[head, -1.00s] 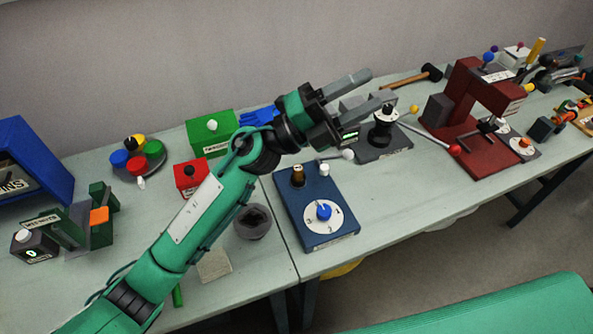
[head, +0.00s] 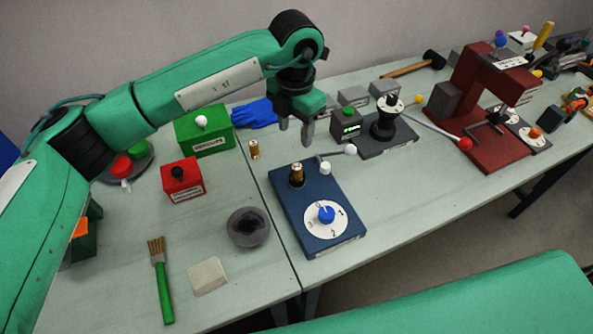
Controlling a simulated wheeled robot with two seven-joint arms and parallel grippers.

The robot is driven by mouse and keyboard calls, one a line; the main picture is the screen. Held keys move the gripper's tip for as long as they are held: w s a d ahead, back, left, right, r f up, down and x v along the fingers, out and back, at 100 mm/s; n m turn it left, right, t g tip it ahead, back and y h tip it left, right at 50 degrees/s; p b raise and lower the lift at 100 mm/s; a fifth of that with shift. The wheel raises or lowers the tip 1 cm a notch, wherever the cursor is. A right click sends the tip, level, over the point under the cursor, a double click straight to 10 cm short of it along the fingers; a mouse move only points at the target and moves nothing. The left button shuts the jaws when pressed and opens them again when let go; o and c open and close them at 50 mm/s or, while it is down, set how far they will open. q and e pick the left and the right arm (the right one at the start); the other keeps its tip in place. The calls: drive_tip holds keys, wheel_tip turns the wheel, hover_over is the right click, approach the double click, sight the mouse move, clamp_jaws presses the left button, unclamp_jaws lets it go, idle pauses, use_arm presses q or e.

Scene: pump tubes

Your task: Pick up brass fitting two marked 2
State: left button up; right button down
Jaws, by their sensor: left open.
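A small brass fitting (head: 254,149) stands upright on the table, just right of the green box. A second brass fitting (head: 297,174) sits on top of the blue dial unit (head: 335,243). I cannot read a number on either one. My left gripper (head: 296,132) is open and empty, its fingers pointing down. In the picture it is above the blue unit, up and to the right of the loose fitting and apart from it. My right gripper is out of view.
A green box (head: 206,146), a red box (head: 181,181), a grey bowl (head: 248,228), a brush (head: 162,283) and a blue glove (head: 255,113) lie around the left table. A dark device with a lever (head: 386,122) and a red press (head: 482,150) stand to the right.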

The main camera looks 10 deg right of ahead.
use_arm(q)
drive_tip(key=p, duration=0.2)
hover_over(297, 166)
drive_tip(key=f, duration=0.7)
drive_tip(key=shift+w, duration=0.25)
drive_tip(key=f, duration=0.1)
drive_tip(key=f+p, duration=0.1)
drive_tip(key=f, duration=0.1)
drive_tip(key=f+p, duration=0.1)
drive_tip(key=shift+s+f, duration=0.2)
drive_tip(key=shift+s, duration=0.1)
drive_tip(key=shift+f, duration=0.55)
drive_tip(key=c, duration=1)
clamp_jaws()
drive_tip(key=shift+r, duration=0.1)
